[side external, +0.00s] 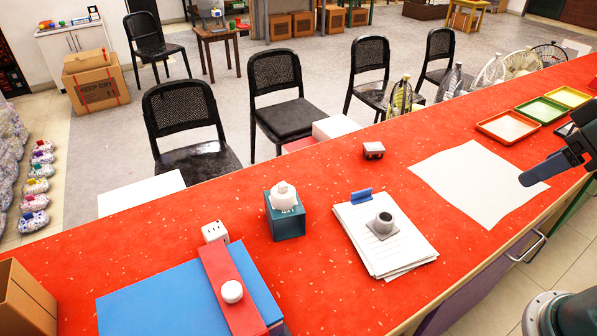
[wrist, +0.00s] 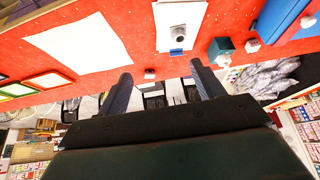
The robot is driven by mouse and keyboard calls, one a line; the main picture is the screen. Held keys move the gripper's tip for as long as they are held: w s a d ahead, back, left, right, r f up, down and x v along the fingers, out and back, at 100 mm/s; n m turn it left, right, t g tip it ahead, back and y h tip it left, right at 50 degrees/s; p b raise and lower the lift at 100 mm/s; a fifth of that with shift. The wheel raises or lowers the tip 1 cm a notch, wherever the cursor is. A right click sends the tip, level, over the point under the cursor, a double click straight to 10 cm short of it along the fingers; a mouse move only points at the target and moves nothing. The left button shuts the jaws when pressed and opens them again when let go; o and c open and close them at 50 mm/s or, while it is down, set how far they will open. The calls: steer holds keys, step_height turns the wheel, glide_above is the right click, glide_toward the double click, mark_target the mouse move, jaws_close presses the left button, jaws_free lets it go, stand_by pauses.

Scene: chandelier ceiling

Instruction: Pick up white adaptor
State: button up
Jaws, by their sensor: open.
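The white adaptor (side external: 215,232) is a small white cube with dark socket slots. It sits on the red table beside the far end of a red box lying on a blue one. In the wrist view the white adaptor (wrist: 252,46) looks tiny, near the teal box. My gripper (wrist: 160,70) shows two dark fingers spread wide with nothing between them. In the side view my gripper (side external: 550,160) is at the right edge, partly cut off, above the large white sheet and far from the adaptor.
A teal tissue box (side external: 286,222) stands right of the adaptor. The blue box (side external: 150,300) and red box (side external: 225,275) lie in front. A paper stack (side external: 362,235) holds a grey cup (side external: 384,222). A small grey-white object (side external: 373,150) and coloured trays (side external: 508,127) are farther back.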

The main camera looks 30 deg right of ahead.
steer(key=w+a+r+n+g+y, duration=0.15)
steer(key=w+a+n, duration=0.45)
steer(key=w, duration=0.6)
steer(key=w+a+r+n+g+y, duration=0.1)
steer(key=w+a+r+n+y, duration=0.15)
steer(key=w+a, duration=0.85)
steer(key=n+g, duration=0.4)
steer(key=n, duration=0.6)
glide_above(215, 228)
steer(key=d, duration=0.5)
step_height(215, 228, down, 20)
steer(key=r, duration=0.1)
steer(key=shift+t+y, duration=0.25)
steer(key=shift+y, duration=0.05)
steer(key=shift+x, duration=4.5)
steer(key=shift+w+d+f, duration=0.1)
steer(key=shift+f, duration=0.05)
steer(key=shift+x, duration=2.45)
